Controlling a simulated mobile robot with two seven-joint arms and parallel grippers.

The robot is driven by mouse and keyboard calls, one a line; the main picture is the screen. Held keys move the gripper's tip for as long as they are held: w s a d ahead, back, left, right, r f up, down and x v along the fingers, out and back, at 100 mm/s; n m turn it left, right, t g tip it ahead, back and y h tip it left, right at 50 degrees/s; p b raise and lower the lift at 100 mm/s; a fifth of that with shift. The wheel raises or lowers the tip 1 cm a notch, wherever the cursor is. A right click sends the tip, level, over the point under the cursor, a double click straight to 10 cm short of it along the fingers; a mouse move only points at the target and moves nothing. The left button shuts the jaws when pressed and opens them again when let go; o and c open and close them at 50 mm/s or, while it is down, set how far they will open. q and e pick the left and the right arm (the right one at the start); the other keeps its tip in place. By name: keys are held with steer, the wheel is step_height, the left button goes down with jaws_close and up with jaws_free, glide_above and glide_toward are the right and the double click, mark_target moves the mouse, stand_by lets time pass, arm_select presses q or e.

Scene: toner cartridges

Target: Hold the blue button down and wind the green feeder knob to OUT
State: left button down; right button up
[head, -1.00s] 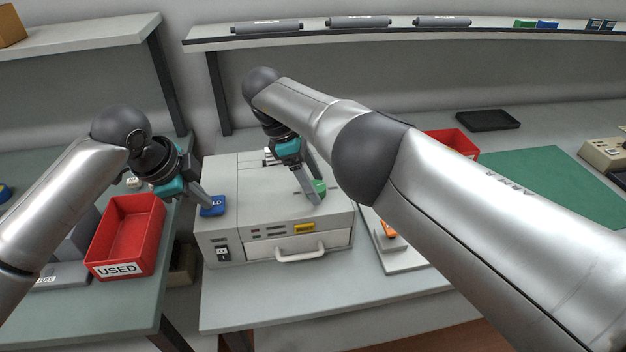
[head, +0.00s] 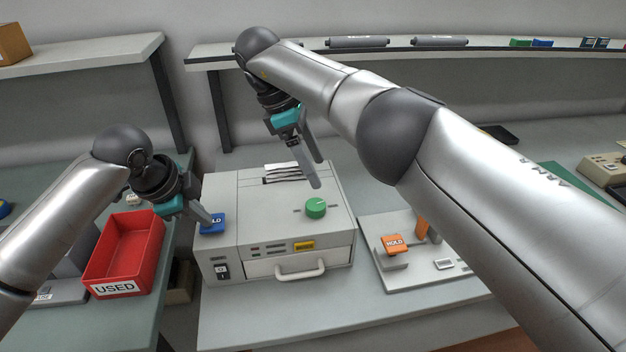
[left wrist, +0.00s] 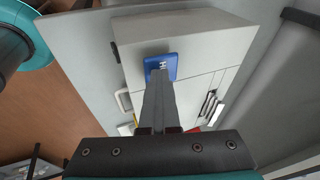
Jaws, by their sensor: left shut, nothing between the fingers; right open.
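The blue button (head: 214,224), lettered HOLD, sits at the left end of the beige printer (head: 290,258). My left gripper (head: 208,222) is shut and empty, with its fingertips at the button. In the left wrist view the tips (left wrist: 158,78) overlap the blue button (left wrist: 166,62); I cannot tell how far it is pressed. The green feeder knob (head: 316,207) is on the printer's top towards the right, fully in sight. My right gripper (head: 314,172) is open and empty above and behind the knob, apart from it. No OUT mark is legible.
A red USED bin (head: 128,287) stands left of the printer. An orange HOLD block (head: 394,244) is on a grey fixture (head: 440,278) at the right. A shelf (head: 290,51) runs behind with dark cylinders. My right forearm crosses the right side.

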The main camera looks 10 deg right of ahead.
arm_select(q)
steer(key=shift+s+f, duration=0.1)
steer(key=shift+f, duration=0.05)
arm_select(e)
steer(key=shift+r, duration=0.45)
arm_select(q)
step_height(320, 180, up, 9)
steer(key=p, duration=1.2)
arm_select(e)
step_height(320, 180, up, 12)
steer(key=shift+f, duration=0.1)
